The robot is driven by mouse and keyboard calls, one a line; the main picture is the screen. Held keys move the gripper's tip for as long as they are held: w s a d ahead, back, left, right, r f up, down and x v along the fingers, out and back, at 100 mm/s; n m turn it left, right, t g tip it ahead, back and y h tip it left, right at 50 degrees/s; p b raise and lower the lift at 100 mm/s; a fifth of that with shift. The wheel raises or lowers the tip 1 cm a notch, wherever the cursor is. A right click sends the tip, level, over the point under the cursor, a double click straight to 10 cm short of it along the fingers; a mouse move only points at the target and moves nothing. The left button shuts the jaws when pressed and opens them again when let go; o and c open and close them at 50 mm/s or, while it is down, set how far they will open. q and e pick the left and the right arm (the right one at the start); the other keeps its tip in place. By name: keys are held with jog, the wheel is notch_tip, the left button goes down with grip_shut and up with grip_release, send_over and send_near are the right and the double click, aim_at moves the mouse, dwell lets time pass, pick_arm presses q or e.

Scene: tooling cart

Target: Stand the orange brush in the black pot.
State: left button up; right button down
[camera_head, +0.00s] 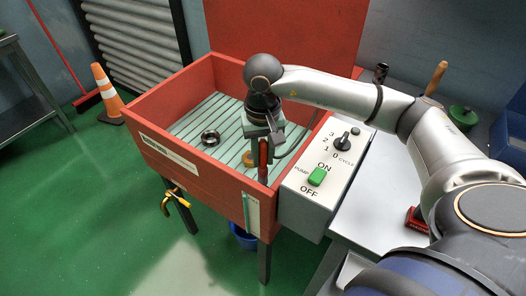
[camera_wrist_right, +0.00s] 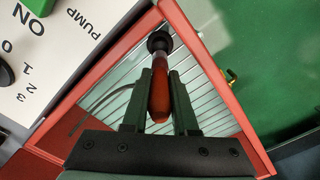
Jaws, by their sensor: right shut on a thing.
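My right gripper (camera_head: 263,140) hangs over the red wash tub and is shut on a red-orange handle (camera_wrist_right: 160,88), which I take to be the orange brush. The brush (camera_head: 263,160) hangs upright below the jaws in the head view. In the right wrist view its black end (camera_wrist_right: 159,41) points away from the gripper. A small dark upright container (camera_head: 381,72) stands at the back of the grey table behind my right arm; it may be the black pot, but its lower part is hidden. My left gripper is not in view.
The red tub (camera_head: 178,163) has a slatted floor with a black ring (camera_head: 210,138) and an orange ring (camera_head: 249,158). A pump control box (camera_head: 318,185) adjoins its right side. A wooden handle (camera_head: 436,77) and a green pot (camera_head: 464,117) stand beyond my arm. A red brush (camera_head: 417,220) lies nearer.

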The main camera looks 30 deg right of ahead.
aim_at(263, 141)
notch_tip(263, 141, down, 2)
jog(key=shift+f+b, duration=0.25)
jog(key=shift+b, duration=0.25)
notch_tip(263, 141, down, 2)
jog(key=shift+f+b, duration=0.1)
jog(key=shift+b, duration=0.95)
jog(key=shift+f+b, duration=1.25)
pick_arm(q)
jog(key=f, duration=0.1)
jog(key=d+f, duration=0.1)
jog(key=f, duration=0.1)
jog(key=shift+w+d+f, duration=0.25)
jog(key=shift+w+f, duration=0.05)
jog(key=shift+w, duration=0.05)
pick_arm(e)
jog(key=c, duration=0.6)
grip_release()
notch_tip(263, 141, up, 12)
jog(key=shift+r+p, duration=0.15)
jog(key=shift+p, duration=0.45)
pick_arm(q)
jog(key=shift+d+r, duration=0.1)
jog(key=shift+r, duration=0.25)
pick_arm(e)
jog(key=shift+r, duration=0.1)
